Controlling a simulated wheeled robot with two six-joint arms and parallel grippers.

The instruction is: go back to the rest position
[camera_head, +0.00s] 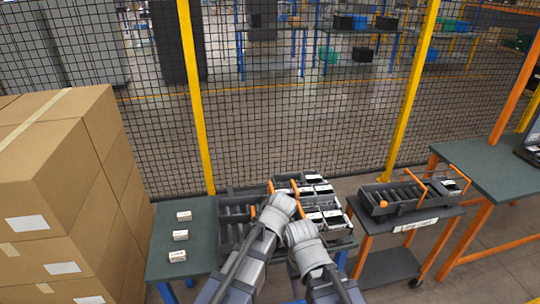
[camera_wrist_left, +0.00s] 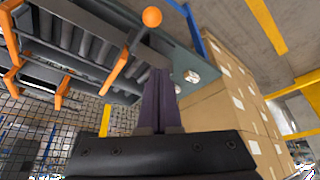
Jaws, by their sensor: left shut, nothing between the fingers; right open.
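My left gripper shows in the left wrist view (camera_wrist_left: 160,95) as two dark fingers pressed together with nothing between them. In the head view the left arm reaches up over the table, and its fingers are hard to make out. My right gripper (camera_head: 298,232) is just right of it, over the same table, open; its fingertips barely show. Both are in front of a dark rack (camera_head: 232,204) and a grey bin (camera_head: 330,203) holding several black and white boxes. The rack's rollers and orange handles also show close to my left fingers in the left wrist view.
Three small white boxes (camera_head: 180,235) stand on the dark green table (camera_head: 158,262). Stacked cartons (camera_head: 60,190) rise at left. A cart (camera_head: 405,228) with an orange-handled tray and another bench (camera_head: 490,165) are at right. A mesh fence (camera_head: 290,120) closes the back.

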